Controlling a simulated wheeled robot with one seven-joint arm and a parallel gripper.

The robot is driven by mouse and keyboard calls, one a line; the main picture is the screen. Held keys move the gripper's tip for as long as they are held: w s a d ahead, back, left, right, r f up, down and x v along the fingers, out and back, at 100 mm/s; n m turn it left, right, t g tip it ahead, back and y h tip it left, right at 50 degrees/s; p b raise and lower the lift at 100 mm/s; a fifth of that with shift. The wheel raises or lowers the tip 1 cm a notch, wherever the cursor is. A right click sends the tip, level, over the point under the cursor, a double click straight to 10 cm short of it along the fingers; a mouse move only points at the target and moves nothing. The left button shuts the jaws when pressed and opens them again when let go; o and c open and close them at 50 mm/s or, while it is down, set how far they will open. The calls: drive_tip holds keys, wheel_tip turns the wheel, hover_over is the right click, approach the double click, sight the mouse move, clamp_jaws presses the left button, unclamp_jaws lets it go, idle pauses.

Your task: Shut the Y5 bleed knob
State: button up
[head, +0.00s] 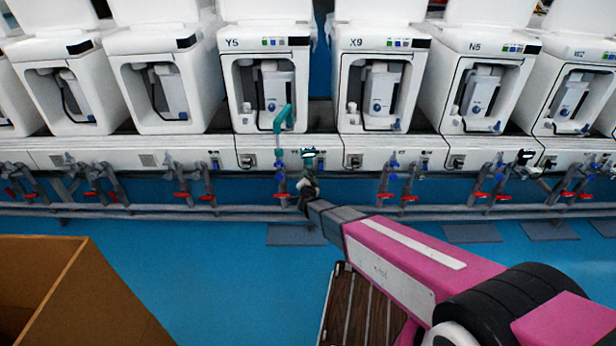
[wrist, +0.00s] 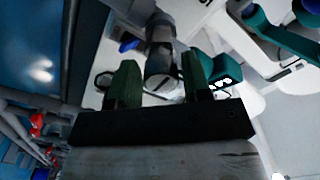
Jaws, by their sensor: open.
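The unit marked Y5 (head: 265,75) stands left of centre in the head view, with a teal curved part (head: 283,118) in front of it. I cannot tell for certain which fitting is the bleed knob. My gripper (head: 307,187) is at the pipes just right of that red handle. In the wrist view the dark green fingers of my gripper (wrist: 160,80) are open, with a grey cylindrical fitting (wrist: 160,58) between or just beyond them. Contact is unclear. A blue knob (wrist: 130,45) shows beside the fitting.
Similar units flank Y5, including X9 (head: 382,75) on its right. Pipes with red handles (head: 398,198) run along the row below. A brown box (head: 75,285) stands at lower left. The blue floor (head: 210,275) between is clear.

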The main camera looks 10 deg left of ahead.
drive_tip(key=v, duration=0.8)
drive_tip(key=shift+s+d, duration=0.15)
drive_tip(key=shift+s, duration=0.2)
drive_tip(key=d+r+n+g, duration=0.2)
drive_tip(key=d+n+g, duration=0.15)
drive_tip(key=d, duration=0.65)
drive_tip(key=d+r+n+g, duration=0.25)
drive_tip(key=d+g, duration=0.25)
drive_tip(key=d, duration=0.4)
drive_tip(key=s+d+r+g+h, duration=0.2)
drive_tip(key=s+d, duration=0.5)
drive_tip(key=d, duration=0.4)
drive_tip(key=s+d+r+g+h, duration=0.2)
drive_tip(key=s+d+r+g, duration=0.2)
drive_tip(key=s+d+g, duration=0.3)
drive_tip(key=d, duration=0.5)
drive_tip(key=shift+s, duration=0.4)
